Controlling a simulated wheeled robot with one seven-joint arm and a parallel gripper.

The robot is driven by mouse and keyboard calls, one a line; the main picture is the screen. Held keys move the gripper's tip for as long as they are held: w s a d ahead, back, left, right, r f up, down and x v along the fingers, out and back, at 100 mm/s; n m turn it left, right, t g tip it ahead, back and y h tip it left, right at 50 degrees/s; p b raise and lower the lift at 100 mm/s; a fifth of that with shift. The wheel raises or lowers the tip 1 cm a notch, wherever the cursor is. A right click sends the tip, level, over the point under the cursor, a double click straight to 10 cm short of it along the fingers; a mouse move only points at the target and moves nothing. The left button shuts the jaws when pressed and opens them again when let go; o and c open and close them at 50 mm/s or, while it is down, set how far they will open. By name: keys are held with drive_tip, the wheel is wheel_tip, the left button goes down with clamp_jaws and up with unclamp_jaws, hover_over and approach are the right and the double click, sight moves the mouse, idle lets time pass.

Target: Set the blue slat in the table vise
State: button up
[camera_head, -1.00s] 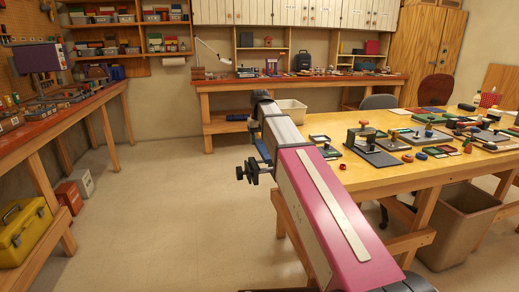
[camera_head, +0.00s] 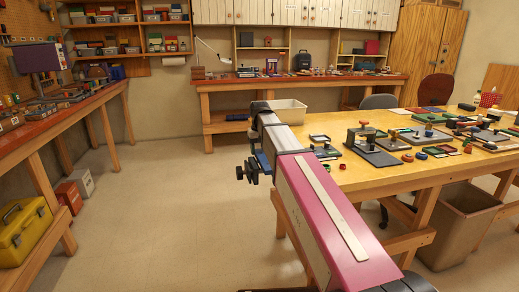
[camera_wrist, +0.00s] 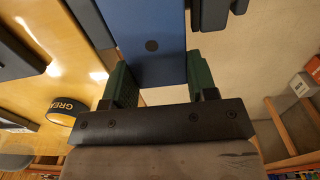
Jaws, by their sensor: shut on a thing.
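My gripper (camera_wrist: 160,72) has its two green fingers closed on the sides of the blue slat (camera_wrist: 150,30), a flat blue piece with a dark round spot. The slat runs out of the top of the wrist view, so its far end is hidden. The table vise shows in the head view as a black knob and dark blue parts (camera_head: 251,171) at the table's near left corner, partly covered by my arm. Dark blocks flank the slat in the wrist view. I cannot tell whether the slat touches the vise; my arm hides the fingers in the head view.
The yellow table (camera_head: 400,176) holds stamps, pads and small parts to the right of my arm. A black ring-shaped item with lettering (camera_wrist: 66,109) is on the table in the wrist view. A bin (camera_head: 461,225) stands beneath.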

drive_tip(key=shift+f, duration=0.2)
drive_tip(key=o, duration=1)
drive_tip(key=shift+c, duration=0.2)
drive_tip(key=shift+r, duration=0.1)
wheel_tip(320, 180, up, 13)
